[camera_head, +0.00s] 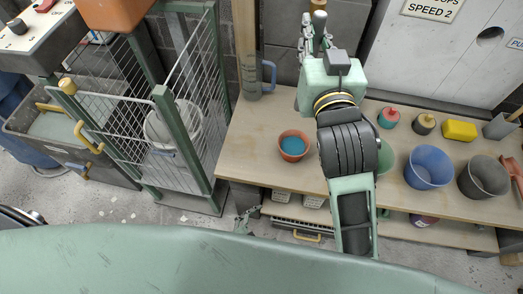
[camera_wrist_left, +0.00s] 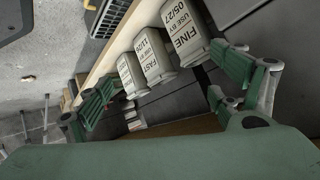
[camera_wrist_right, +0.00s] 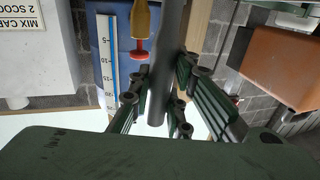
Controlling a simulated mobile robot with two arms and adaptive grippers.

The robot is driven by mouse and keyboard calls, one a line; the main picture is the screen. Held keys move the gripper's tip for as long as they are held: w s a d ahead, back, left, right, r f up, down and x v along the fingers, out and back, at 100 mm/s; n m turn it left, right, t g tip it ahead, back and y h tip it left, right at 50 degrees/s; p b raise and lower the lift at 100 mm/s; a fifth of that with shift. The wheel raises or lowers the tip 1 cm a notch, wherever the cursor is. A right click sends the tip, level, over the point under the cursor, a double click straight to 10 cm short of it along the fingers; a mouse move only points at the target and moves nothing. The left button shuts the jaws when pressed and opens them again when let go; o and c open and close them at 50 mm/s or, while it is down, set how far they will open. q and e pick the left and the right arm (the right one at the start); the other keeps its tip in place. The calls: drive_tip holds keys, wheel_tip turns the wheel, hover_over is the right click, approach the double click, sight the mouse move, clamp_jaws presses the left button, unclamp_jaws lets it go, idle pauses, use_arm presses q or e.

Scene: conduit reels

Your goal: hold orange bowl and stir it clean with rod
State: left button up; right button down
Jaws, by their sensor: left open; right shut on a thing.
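The orange bowl (camera_head: 294,155) stands upright on the workbench, left of my right arm, with blue material inside. My right gripper (camera_head: 315,38) is over the back of the bench, behind the bowl. My left gripper (camera_head: 248,216) is low at the bench's front edge, apart from the bowl. In the left wrist view its fingers (camera_wrist_left: 170,95) are spread and empty.
The workbench (camera_head: 250,150) has clear room around the bowl. A blue-handled jug (camera_head: 252,75) stands behind. A green bowl (camera_head: 387,158), blue bucket (camera_head: 430,165), grey bucket (camera_head: 485,177) and yellow sponge (camera_head: 459,130) are right. Labelled bags (camera_wrist_left: 153,55) sit below the bench.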

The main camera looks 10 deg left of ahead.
use_arm(q)
drive_tip(key=w+d+r+m+h, duration=0.2)
drive_tip(key=d+r+m+h, duration=0.6)
drive_tip(key=d+r, duration=0.9)
drive_tip(key=w+a+r+n, duration=0.1)
drive_tip(key=w+a, duration=0.1)
drive_tip(key=a, duration=0.2)
drive_tip(key=w+a+r+n+y, duration=0.1)
drive_tip(key=w+a, duration=0.1)
drive_tip(key=a, duration=0.2)
drive_tip(key=w+a+r+n+g, duration=0.1)
drive_tip(key=w+a, duration=0.1)
drive_tip(key=a, duration=0.2)
drive_tip(key=shift+r+n+y, duration=0.25)
drive_tip(key=shift+n+y, duration=0.05)
drive_tip(key=n+y, duration=0.1)
drive_tip(key=n, duration=0.3)
approach(302, 144)
drive_tip(key=s+a, duration=0.1)
drive_tip(key=s+a+r, duration=0.1)
drive_tip(key=s+a, duration=0.1)
drive_tip(key=s, duration=0.1)
drive_tip(key=shift+s+r, duration=0.1)
drive_tip(key=shift+r, duration=0.25)
drive_tip(key=shift+w+a+r+n+y, duration=0.25)
drive_tip(key=shift+w+r+n+y, duration=0.05)
drive_tip(key=shift+r, duration=0.05)
drive_tip(key=x, duration=1.2)
drive_tip(key=shift+w+a+r, duration=0.1)
drive_tip(key=shift+w+a, duration=0.05)
